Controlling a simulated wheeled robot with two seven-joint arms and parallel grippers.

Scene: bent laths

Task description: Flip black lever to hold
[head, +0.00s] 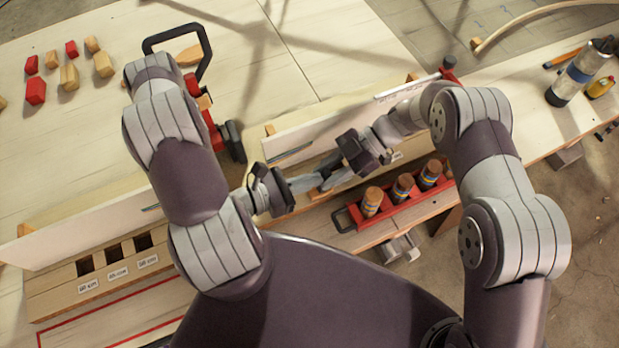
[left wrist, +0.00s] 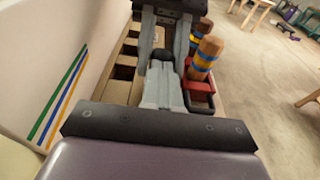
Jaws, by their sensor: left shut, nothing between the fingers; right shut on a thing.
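My left gripper (head: 305,184) is shut and empty over the wooden rack, its fingers close to those of my right gripper (head: 335,176). In the left wrist view my left fingers (left wrist: 162,88) are together, and my right fingers (left wrist: 164,42) stand apart just beyond them. A small dark piece (left wrist: 162,56) shows between the right fingers; its shape is mostly hidden, and I cannot tell if it is the black lever. A red tool (head: 212,128) with a black loop handle (head: 205,38) lies partly behind my left arm. No lever shows clearly on it.
A slotted wooden rack (head: 62,290) with a pale upright board (head: 60,236) runs along the table's near side. A red tray (head: 400,212) holds several wooden-topped pegs close to my right arm. Red and wooden blocks (head: 70,76) lie at upper left. A grey canister (head: 572,80) lies at right.

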